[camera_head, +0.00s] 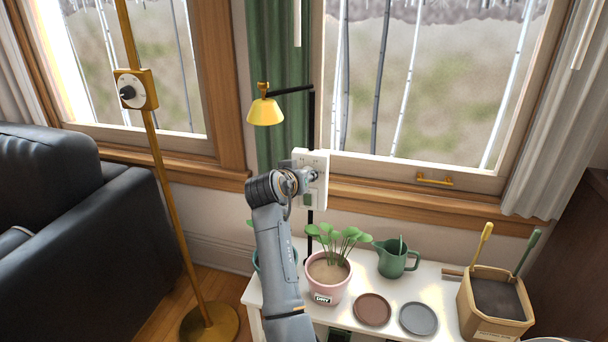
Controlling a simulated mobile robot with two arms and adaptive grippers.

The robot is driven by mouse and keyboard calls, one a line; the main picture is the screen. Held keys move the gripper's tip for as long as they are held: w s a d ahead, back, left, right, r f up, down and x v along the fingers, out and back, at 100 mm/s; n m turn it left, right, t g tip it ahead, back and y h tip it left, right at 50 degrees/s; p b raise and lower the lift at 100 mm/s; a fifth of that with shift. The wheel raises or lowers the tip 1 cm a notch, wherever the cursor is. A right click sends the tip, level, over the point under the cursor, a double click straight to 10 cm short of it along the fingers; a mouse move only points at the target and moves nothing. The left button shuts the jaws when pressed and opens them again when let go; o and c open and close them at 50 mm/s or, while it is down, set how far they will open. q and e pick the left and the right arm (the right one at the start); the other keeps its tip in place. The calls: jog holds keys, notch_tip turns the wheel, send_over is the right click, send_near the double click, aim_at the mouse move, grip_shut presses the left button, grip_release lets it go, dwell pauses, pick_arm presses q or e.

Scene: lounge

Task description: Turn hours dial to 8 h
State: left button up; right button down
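A white control box (322,163) is mounted on a thin black post behind the plants, below a yellow lamp shade (265,112). Small marks show on its upper face and a dark green patch (309,199) low on it. My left gripper (308,176) is at the front of this box, its tip over the middle of the face, where a dial seems to be. The gripper covers the dial, so its setting cannot be read. I cannot tell whether the fingers are shut on it. My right gripper is out of view.
A white table (345,323) holds a pink potted plant (325,283), a green jug (397,258), two saucers and a tool planter (493,303). A brass floor lamp pole (170,205) with its own dial (130,93) stands left, by a black sofa (85,215).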

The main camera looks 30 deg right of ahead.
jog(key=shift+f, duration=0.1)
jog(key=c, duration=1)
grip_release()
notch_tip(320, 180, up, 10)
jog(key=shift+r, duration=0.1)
